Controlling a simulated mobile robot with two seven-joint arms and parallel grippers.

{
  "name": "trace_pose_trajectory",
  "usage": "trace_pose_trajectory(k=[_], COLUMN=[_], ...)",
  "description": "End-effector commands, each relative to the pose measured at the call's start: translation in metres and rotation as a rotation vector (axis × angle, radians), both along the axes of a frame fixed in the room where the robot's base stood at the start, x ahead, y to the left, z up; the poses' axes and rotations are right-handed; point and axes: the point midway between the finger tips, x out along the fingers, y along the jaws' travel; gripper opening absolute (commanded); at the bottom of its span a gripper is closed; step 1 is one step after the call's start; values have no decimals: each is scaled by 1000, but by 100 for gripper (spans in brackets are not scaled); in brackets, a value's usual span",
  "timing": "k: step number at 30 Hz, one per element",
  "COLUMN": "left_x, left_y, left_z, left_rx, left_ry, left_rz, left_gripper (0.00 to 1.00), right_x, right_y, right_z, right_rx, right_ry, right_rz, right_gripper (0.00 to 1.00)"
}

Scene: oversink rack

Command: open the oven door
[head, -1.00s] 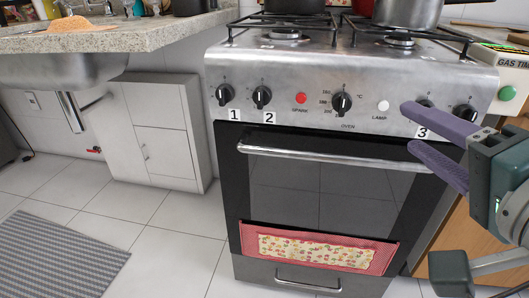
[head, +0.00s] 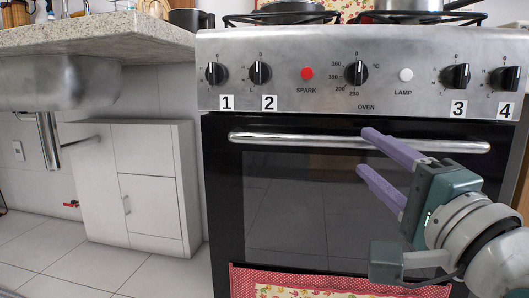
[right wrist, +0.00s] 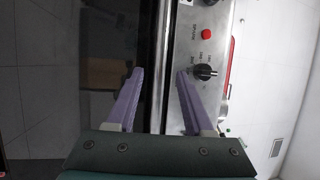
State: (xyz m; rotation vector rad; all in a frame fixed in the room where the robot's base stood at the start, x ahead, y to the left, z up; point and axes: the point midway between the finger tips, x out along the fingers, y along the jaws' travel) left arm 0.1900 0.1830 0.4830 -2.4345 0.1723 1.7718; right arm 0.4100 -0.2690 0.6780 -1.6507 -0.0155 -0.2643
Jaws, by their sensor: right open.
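The oven door (head: 290,205) is shut, with a dark glass front. A long horizontal metal handle (head: 285,140) runs across its top. My right gripper (head: 365,151) is open in front of the right half of the door, its two purple fingers pointing at it. In the head view one fingertip is above the handle's line and the other below; I cannot tell whether they reach around it. The right wrist view shows the fingers (right wrist: 158,72) apart, with nothing clamped between them. My left gripper is not in view.
The control panel (head: 330,90) with black knobs is just above the handle. A red-edged patterned cloth (head: 300,282) hangs low on the oven front. A sink counter (head: 90,35) and white cabinet (head: 150,185) stand to the left. Pots stand on the stove top.

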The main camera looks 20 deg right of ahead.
Motion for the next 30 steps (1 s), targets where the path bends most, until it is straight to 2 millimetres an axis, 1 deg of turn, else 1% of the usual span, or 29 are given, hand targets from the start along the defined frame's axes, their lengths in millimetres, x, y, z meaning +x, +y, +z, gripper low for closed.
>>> trace_pose_trajectory(k=[1, 3, 9, 13, 21, 23, 30], left_x=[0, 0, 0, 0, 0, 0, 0], left_y=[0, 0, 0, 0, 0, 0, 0], left_z=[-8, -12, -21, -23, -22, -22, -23], left_rx=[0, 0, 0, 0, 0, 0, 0], left_ry=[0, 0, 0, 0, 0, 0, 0], left_rz=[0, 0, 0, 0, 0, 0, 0], left_gripper=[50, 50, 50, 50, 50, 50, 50], right_x=[10, 21, 45, 52, 53, 53, 53], right_y=[-1, -3, -6, -8, -8, -8, -8], right_z=[0, 2, 6, 8, 10, 10, 9], right_rx=[-2, -4, -3, -1, -1, -1, -1], right_ry=[-7, -4, -1, 1, 1, 2, 2], right_rz=[0, 1, 2, 1, 1, 1, 1], right_gripper=[52, 52, 52, 52, 52, 46, 19])
